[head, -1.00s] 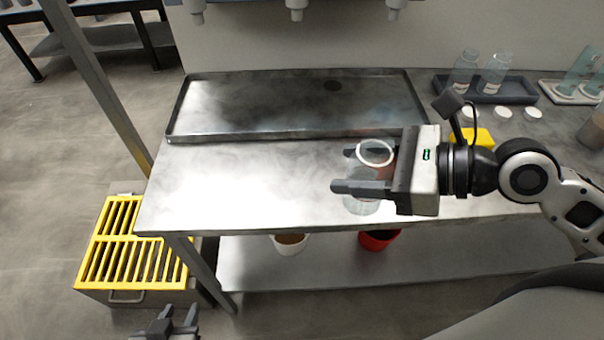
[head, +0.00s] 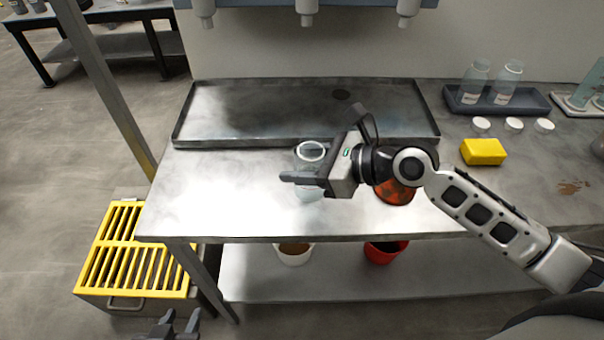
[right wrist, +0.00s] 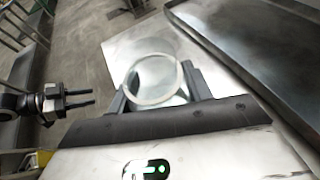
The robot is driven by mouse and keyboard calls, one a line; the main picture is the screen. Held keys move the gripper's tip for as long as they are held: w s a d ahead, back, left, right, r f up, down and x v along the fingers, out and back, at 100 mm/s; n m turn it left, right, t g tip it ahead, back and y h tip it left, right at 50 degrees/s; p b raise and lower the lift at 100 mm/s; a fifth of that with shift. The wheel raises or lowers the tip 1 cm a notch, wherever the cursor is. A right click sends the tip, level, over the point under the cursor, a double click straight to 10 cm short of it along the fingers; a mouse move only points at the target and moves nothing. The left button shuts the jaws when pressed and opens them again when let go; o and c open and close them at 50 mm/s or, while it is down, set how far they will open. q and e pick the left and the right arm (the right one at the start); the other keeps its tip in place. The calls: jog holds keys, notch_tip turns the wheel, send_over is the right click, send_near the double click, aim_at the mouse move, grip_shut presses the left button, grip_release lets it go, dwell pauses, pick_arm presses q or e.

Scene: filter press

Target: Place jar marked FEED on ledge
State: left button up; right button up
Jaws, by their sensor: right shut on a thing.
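A clear jar with a pale rim (head: 308,160) is between the fingers of my right gripper (head: 306,180). It stands upright over the front part of the steel table; whether its base touches the table I cannot tell. In the right wrist view the jar's open mouth (right wrist: 154,82) shows between the two fingers. No FEED marking is readable on it. My left gripper (head: 176,325) is low at the bottom edge, in front of the table, its fingers apart and empty; it also shows in the right wrist view (right wrist: 78,100). I cannot tell which surface is the ledge.
A shallow rimmed steel tray (head: 235,112) covers the table's back. An orange-red object (head: 396,193) sits partly behind my right arm. A yellow block (head: 483,151), white lids and a dark tray (head: 530,104) with bottles are right. White and red buckets stand below. The table's left front is bare.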

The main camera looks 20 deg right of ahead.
notch_tip(320, 180, down, 3)
jog(key=shift+w+f+b, duration=0.1)
jog(key=shift+f+b, duration=0.1)
jog(key=shift+b, duration=0.15)
jog(key=o, duration=1.1)
jog(key=shift+r, duration=0.15)
jog(key=shift+b+v, duration=0.45)
jog(key=shift+v, duration=5.55)
